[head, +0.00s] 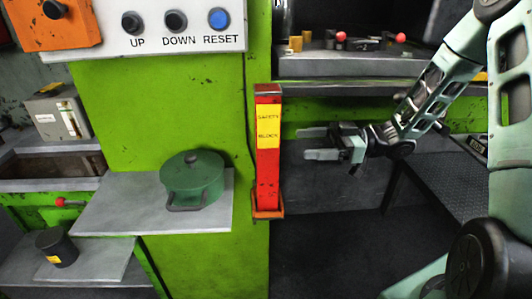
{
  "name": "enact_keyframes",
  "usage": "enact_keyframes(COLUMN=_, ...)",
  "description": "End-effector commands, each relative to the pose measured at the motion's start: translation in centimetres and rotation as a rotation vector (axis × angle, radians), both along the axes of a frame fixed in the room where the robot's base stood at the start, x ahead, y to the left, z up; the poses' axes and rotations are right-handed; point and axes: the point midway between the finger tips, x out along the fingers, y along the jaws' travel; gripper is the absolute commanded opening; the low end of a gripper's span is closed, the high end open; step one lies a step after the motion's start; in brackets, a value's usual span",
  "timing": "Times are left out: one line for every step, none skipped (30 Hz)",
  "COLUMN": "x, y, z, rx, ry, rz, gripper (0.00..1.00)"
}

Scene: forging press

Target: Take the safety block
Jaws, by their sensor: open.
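The safety block (268,175) is a tall red bar with a yellow label reading "SAFETY BLOCK". It stands upright in a small orange holder (268,212) at the right edge of the green press column. My gripper (308,143) is just right of the block at about label height, its two fingers pointing left towards it. The fingers are apart with nothing seen between them. The fingertips look close to the block, but I cannot tell the exact gap in depth.
A green lidded pot (193,176) sits on a grey shelf (105,205) left of the block. Above is a white panel (150,48) with UP, DOWN and RESET buttons. The press bed (385,66) juts out above my gripper. A dark cylinder (57,247) stands lower left.

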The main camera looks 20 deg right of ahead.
Motion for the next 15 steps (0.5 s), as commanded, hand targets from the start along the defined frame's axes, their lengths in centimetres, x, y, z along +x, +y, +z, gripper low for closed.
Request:
enact_keyframes(x=0.3, y=1.2, z=0.2, rx=0.001, ry=0.001, rz=0.004, gripper=0.73)
enact_keyframes(x=0.5, y=1.8, z=0.2, rx=0.001, ry=0.001, rz=0.003, gripper=0.73)
enact_keyframes(x=0.7, y=2.6, z=0.2, rx=0.001, ry=0.001, rz=0.005, gripper=0.73)
enact_keyframes(x=0.9, y=3.2, z=0.1, rx=0.001, ry=0.001, rz=0.004, gripper=0.73)
enact_keyframes(x=1.1, y=3.7, z=0.1, rx=0.002, ry=0.002, rz=0.004, gripper=0.73)
enact_keyframes(x=1.3, y=4.4, z=0.1, rx=0.001, ry=0.002, rz=0.003, gripper=0.73)
enact_keyframes(x=1.5, y=4.8, z=0.1, rx=0.001, ry=0.002, rz=0.004, gripper=0.73)
enact_keyframes(x=1.6, y=5.2, z=0.1, rx=0.0, ry=0.001, rz=0.003, gripper=0.73)
enact_keyframes(x=1.8, y=5.7, z=0.1, rx=-0.001, ry=0.0, rz=0.001, gripper=0.73)
enact_keyframes(x=1.9, y=6.0, z=0.1, rx=-0.001, ry=0.0, rz=0.001, gripper=0.73)
enact_keyframes(x=2.0, y=6.2, z=0.1, rx=-0.001, ry=0.0, rz=0.001, gripper=0.73)
enact_keyframes(x=2.1, y=6.4, z=0.1, rx=-0.001, ry=0.0, rz=0.001, gripper=0.73)
enact_keyframes(x=2.1, y=6.6, z=0.0, rx=-0.001, ry=0.001, rz=0.0, gripper=0.73)
enact_keyframes(x=2.1, y=6.7, z=0.0, rx=-0.001, ry=0.001, rz=0.0, gripper=0.73)
enact_keyframes(x=2.2, y=6.9, z=0.1, rx=-0.001, ry=0.001, rz=0.0, gripper=0.73)
